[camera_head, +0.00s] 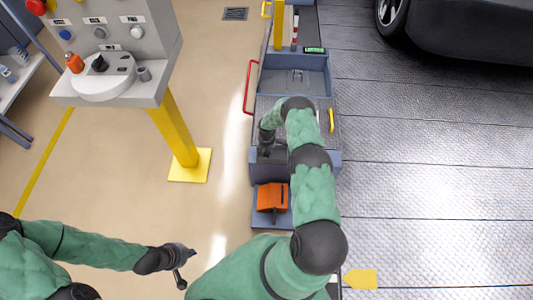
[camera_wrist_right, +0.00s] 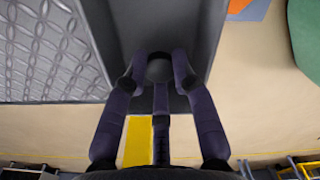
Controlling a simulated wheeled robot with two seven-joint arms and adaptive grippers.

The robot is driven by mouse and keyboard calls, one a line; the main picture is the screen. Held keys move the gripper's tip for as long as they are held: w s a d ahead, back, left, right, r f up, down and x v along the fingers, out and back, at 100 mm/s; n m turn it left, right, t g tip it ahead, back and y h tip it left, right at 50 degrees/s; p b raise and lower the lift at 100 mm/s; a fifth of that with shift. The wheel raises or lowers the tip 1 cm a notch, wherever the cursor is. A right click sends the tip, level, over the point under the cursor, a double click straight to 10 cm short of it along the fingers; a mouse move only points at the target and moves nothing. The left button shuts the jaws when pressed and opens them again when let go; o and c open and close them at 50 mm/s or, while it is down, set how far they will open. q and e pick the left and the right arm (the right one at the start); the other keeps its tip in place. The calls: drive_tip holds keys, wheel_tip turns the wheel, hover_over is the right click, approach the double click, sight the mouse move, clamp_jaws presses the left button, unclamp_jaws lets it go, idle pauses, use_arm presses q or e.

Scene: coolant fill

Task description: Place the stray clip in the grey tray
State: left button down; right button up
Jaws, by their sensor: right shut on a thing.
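My right gripper (camera_head: 267,148) reaches down over the near, dark section of the cart (camera_head: 322,160). In the right wrist view its fingers (camera_wrist_right: 160,75) are closed around a small dark rounded thing (camera_wrist_right: 159,67), perhaps the clip; the fingers hide much of it. Behind it is a dark grey tray-like surface with raised edges (camera_wrist_right: 205,35); I cannot tell whether the held thing touches it. A blue-grey open bin (camera_head: 312,80) is further back on the cart. My left gripper (camera_head: 186,267) is empty, its fingers apart, above the floor at the lower left.
An orange box (camera_head: 272,197) sits at the cart's near end. A red handle (camera_head: 247,88) runs along its left side. A control console (camera_head: 135,45) on a yellow post (camera_head: 174,135) stands left. Metal deck plates (camera_head: 430,160) and a dark car (camera_head: 460,35) are right. Floor between console and cart is clear.

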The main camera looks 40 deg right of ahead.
drive_tip(key=shift+w, duration=0.1)
drive_tip(key=o, duration=0.7)
drive_tip(key=shift+f, duration=0.1)
